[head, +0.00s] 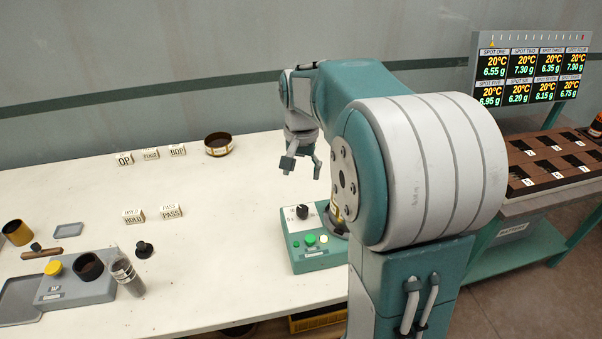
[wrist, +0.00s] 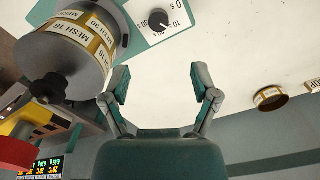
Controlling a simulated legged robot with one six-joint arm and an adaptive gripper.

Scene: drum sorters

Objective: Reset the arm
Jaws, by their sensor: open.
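My arm reaches out over the white table, and my gripper (head: 302,165) hangs above it, near the back edge. The gripper also shows in the wrist view (wrist: 163,103), its two fingers spread apart with nothing between them. In the wrist view, a drum with MESH labels (wrist: 72,50) lies at the upper left beside the dial plate (wrist: 160,20). My arm partly hides the box and drum in the head view.
A round dark tin (head: 218,144) and small label blocks (head: 150,154) stand on the table. A grey station (head: 75,280) with a yellow knob and a clear jar (head: 127,276) are at the left. A readout screen (head: 531,75) and a brown tray (head: 550,165) are at the right. The table middle is clear.

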